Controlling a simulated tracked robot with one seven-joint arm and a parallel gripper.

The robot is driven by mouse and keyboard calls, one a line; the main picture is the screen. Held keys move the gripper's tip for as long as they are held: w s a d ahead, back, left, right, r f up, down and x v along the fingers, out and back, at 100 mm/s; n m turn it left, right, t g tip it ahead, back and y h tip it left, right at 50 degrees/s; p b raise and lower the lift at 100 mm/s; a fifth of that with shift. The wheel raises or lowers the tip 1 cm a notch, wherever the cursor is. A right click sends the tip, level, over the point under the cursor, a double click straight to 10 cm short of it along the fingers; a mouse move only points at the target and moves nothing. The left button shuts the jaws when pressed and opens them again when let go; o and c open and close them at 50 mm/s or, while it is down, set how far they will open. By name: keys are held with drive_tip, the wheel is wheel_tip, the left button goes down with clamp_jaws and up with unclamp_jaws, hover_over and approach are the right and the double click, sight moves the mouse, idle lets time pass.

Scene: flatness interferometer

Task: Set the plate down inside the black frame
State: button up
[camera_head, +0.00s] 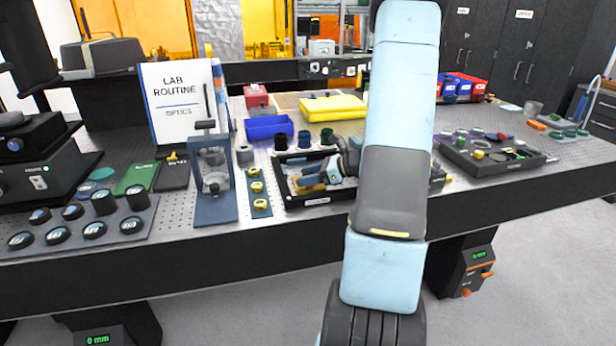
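A low black frame (281,195) with a white label on its front lies on the perforated bench top, left of my arm. My gripper (327,178) is low over the inside of this frame, at its middle to right part. Small orange-yellow and grey shapes show at the gripper's fingers; I cannot tell whether they are finger parts, things lying in the frame, or an edge of the plate. I cannot make out the plate for certain. My arm hides the frame's right part, and the fingers are too small to tell open from shut.
A blue stand (214,182) and a strip with several yellow pieces (259,188) are left of the frame. Dark cylinders (303,140), a blue bin (269,127) and yellow blocks (333,107) are behind it. A black tray (490,158) of small parts is at right.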

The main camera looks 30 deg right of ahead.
drive_tip(key=shift+o, duration=0.8)
drive_tip(key=shift+s+r, duration=0.1)
drive_tip(key=v, duration=1.1)
drive_tip(key=shift+s+d+r, duration=0.15)
drive_tip(key=shift+s+d, duration=0.05)
drive_tip(key=shift+d, duration=0.05)
drive_tip(key=s+a+r+n+g+h, duration=0.1)
drive_tip(key=s+a+r+n+g, duration=0.1)
drive_tip(key=a+r+n, duration=0.3)
drive_tip(key=s+a+r+n+g+h, duration=0.1)
drive_tip(key=s+a+n+g, duration=0.15)
drive_tip(key=a, duration=0.45)
drive_tip(key=s+a+r+n+g+h, duration=0.1)
drive_tip(key=a+r+n+g, duration=0.1)
drive_tip(key=a+r+n, duration=0.4)
drive_tip(key=s+a+r+n+t+h, duration=0.1)
drive_tip(key=s+a+r+n+h, duration=0.2)
drive_tip(key=s+n, duration=0.3)
drive_tip(key=s+a+r+n+t+h, duration=0.2)
drive_tip(key=s+a+r+n+h, duration=0.1)
drive_tip(key=s+a+n, duration=0.2)
drive_tip(key=shift+s+a+n+h, duration=0.35)
drive_tip(key=shift+s+n, duration=0.5)
drive_tip(key=shift+n, duration=0.3)
